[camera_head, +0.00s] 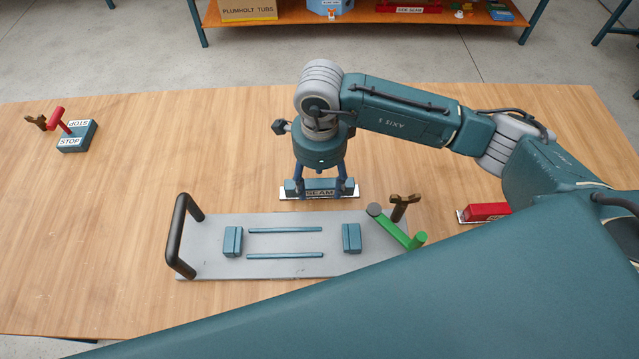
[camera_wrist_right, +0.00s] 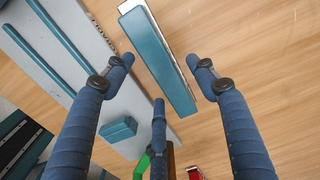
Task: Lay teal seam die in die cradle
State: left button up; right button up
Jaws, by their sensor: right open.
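The teal seam die (camera_head: 320,195), a short bar labelled SEAM with a pale metal strip along its base, lies on the table just behind the die cradle. In the right wrist view it is the long teal bar (camera_wrist_right: 160,65). The die cradle (camera_head: 290,267) is a grey plate with two teal rails between two teal blocks. My right gripper (camera_head: 320,182) points down over the die, fingers spread on both sides. In the right wrist view the fingers (camera_wrist_right: 160,70) are open around the bar, with visible gaps. My left gripper is not in view.
A black handle (camera_head: 179,235) rises at the plate's left end. A green lever (camera_head: 398,231) and brown knob (camera_head: 404,201) stand at its right end. A red die (camera_head: 487,211) lies to the right. A STOP box (camera_head: 77,137) stands far left. The table's left side is mostly clear.

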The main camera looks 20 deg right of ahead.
aim_at(319, 185)
jog(key=shift+f, duration=1.15)
grip_shut()
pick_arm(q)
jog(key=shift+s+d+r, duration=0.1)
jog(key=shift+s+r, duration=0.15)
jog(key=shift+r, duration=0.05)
pick_arm(e)
jog(key=shift+r, duration=0.1)
jog(key=shift+w+r, duration=0.1)
jog(key=shift+r, duration=0.4)
notch_tip(319, 185, up, 18)
jog(key=b, duration=0.2)
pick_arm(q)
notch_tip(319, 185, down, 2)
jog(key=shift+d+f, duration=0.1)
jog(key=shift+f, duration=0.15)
pick_arm(e)
jog(key=s+d+f+n, duration=0.2)
jog(key=s+d+n, duration=0.1)
jog(key=n, duration=0.7)
jog(key=s+d+f+n, duration=0.1)
jog(key=s+n, duration=0.3)
jog(key=n, duration=0.7)
jog(key=shift+s+d+f, duration=0.2)
jog(key=shift+d+f, duration=0.2)
jog(key=shift+d, duration=0.5)
